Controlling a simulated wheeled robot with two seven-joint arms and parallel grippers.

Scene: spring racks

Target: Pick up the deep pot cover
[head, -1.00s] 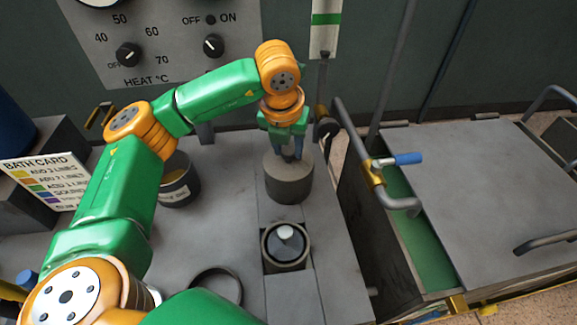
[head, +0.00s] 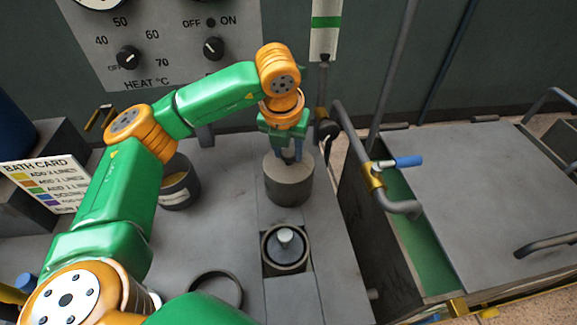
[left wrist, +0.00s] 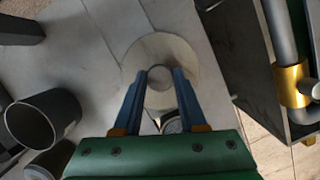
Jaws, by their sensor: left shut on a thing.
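The deep pot cover (head: 289,187) is a grey cylinder with a paler flat top, upright on the bench. In the left wrist view its top is a pale disc (left wrist: 134,64) with a small round knob in the middle. My left gripper (head: 289,156) points straight down over it. Its blue fingers (left wrist: 160,80) are shut on the knob, one on each side. I cannot tell any gap under the cover. My right gripper is not in view.
A round well (head: 271,262) with a pale-topped piece (head: 284,235) is in front of the cover. A dark pot (head: 178,192) stands left; a ring (head: 240,290) lies at front.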

